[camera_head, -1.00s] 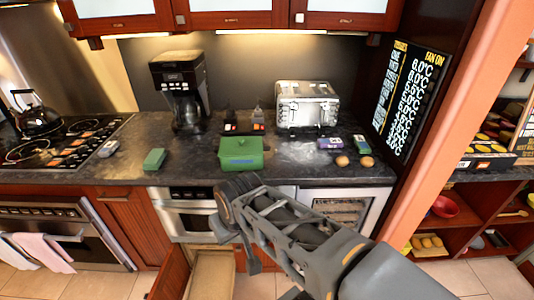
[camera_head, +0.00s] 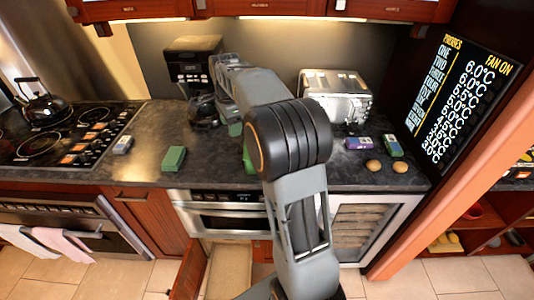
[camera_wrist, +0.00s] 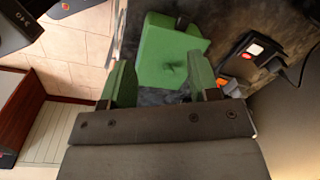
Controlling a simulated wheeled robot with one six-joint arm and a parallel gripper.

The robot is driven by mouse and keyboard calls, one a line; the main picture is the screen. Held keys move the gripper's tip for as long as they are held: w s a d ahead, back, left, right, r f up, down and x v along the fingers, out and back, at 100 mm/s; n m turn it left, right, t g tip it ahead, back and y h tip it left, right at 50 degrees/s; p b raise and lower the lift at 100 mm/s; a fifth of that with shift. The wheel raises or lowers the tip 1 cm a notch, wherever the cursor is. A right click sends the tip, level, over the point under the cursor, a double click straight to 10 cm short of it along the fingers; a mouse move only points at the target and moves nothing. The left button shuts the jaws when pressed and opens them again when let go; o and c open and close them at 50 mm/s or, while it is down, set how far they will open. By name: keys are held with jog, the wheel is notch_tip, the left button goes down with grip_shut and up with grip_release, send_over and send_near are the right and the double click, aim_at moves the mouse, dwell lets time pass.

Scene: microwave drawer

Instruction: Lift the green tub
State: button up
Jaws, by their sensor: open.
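My gripper (camera_wrist: 160,66) is open, with green fingers spread apart and pointing toward the tub. The tub lies beyond and between the fingertips in that view; I cannot tell whether they touch it. In the head view my gripper (camera_head: 235,128) is above the counter near the tub, partly covered by my arm.
Small boxes and two round brown items (camera_head: 374,166) lie at right. An open drawer (camera_head: 230,268) is below.

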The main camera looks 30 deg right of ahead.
jog(key=w+d+f+m+p, duration=0.1)
jog(key=w+d+f+m, duration=0.1)
jog(key=w+d+m, duration=0.25)
jog(key=shift+m+g, duration=0.4)
jog(key=shift+m, duration=0.25)
jog(key=f, duration=0.7)
jog(key=shift+w+a+p, duration=0.3)
jog(key=shift+a+p, duration=0.05)
jog(key=shift+a, duration=0.05)
jog(key=shift+f+p, duration=0.95)
jog(key=shift+f, duration=2.15)
grip_shut()
jog(key=shift+r, duration=0.1)
